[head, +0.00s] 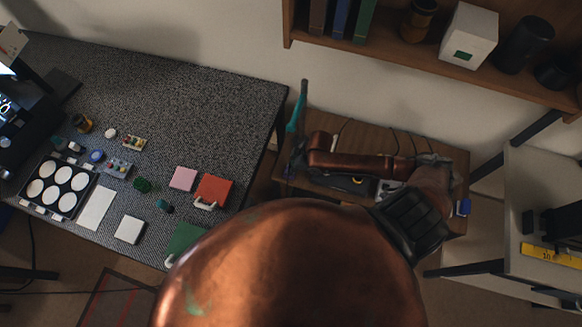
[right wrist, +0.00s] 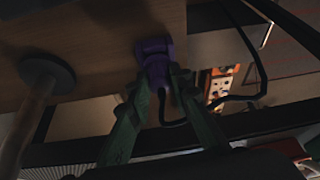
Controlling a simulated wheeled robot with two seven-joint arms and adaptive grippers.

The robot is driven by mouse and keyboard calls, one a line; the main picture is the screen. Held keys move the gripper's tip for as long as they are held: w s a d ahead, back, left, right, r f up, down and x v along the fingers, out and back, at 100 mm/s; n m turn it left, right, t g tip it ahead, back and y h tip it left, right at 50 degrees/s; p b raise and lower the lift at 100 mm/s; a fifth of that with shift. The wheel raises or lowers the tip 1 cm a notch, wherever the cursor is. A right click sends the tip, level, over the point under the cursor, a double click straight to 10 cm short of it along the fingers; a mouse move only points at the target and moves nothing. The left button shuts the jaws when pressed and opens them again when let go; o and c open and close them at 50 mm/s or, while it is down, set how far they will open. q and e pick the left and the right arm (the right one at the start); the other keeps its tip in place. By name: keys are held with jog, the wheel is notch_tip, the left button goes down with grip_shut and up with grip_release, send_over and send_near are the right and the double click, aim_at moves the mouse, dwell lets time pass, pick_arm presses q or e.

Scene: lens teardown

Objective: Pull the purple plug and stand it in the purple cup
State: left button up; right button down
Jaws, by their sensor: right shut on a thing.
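The purple plug (right wrist: 153,52) shows in the right wrist view, against the edge of a wooden surface (right wrist: 95,40). My right gripper (right wrist: 162,76) has its two green fingers closed on the plug's near part. A dark cable curves away below the plug. I cannot tell whether the plug is still seated in anything. In the head view my copper right arm reaches over the wooden side table, and the plug is not clear there. I cannot make out the purple cup in either view. My left gripper is in neither view.
A speckled grey table (head: 180,95) on the left carries a tray of white discs (head: 36,188), a red block (head: 214,187) and small parts. A wooden shelf (head: 400,62) hangs above the side table. An orange-and-white object (right wrist: 219,84) lies beyond the cable.

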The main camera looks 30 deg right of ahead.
jog(key=shift+f, duration=0.1)
jog(key=c, duration=1.7)
grip_release()
jog(key=v, duration=1.2)
jog(key=shift+s, duration=0.15)
